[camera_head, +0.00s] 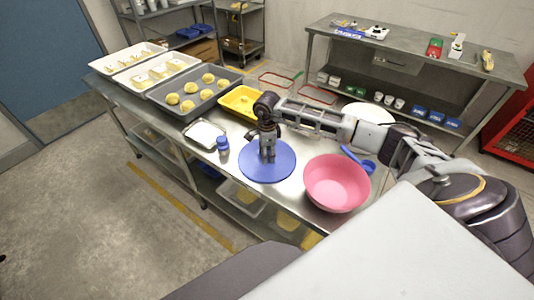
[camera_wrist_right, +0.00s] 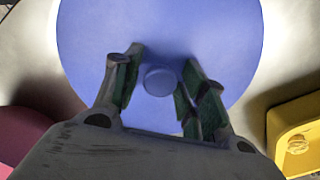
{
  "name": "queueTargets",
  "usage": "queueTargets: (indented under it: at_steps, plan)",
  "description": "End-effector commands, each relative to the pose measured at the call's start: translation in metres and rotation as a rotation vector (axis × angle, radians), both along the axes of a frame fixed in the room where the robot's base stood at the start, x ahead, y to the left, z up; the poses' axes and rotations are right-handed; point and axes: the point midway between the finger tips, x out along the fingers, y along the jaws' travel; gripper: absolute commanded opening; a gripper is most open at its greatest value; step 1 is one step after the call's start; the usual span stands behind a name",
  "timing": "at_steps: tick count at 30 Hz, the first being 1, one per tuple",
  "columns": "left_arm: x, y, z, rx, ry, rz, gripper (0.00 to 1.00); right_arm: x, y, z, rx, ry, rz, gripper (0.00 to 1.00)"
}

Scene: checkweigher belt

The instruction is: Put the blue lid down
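The blue lid (camera_head: 262,173) is a flat round disc near the front edge of the steel table. It looks level and appears to lie on the table top. Its round knob (camera_wrist_right: 159,81) shows in the wrist view, where the lid (camera_wrist_right: 160,30) fills the upper middle. My right gripper (camera_head: 267,156) points down over the lid's middle. In the wrist view its fingers (camera_wrist_right: 158,82) stand on both sides of the knob, with a gap on each side, so it looks open. My left gripper is not in view.
A pink bowl (camera_head: 337,184) stands right of the lid, with a blue scoop (camera_head: 368,166) by it. A blue-capped jar (camera_head: 223,146) and a small tray (camera_head: 204,134) are left. A yellow tray (camera_head: 240,102) and a dark tray of dough balls (camera_head: 196,92) lie behind.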

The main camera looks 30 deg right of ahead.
Motion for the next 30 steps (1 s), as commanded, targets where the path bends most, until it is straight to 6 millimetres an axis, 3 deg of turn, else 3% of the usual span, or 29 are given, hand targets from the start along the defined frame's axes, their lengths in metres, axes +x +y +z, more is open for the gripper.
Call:
queueTargets:
  at_steps: [16, 30]
  plan:
    - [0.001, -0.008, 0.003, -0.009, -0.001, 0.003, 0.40, 0.000, 0.000, 0.004, 0.000, 0.000, 0.000, 0.48]
    - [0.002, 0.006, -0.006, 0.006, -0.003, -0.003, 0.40, 0.001, -0.001, 0.063, -0.001, -0.004, 0.000, 0.48]
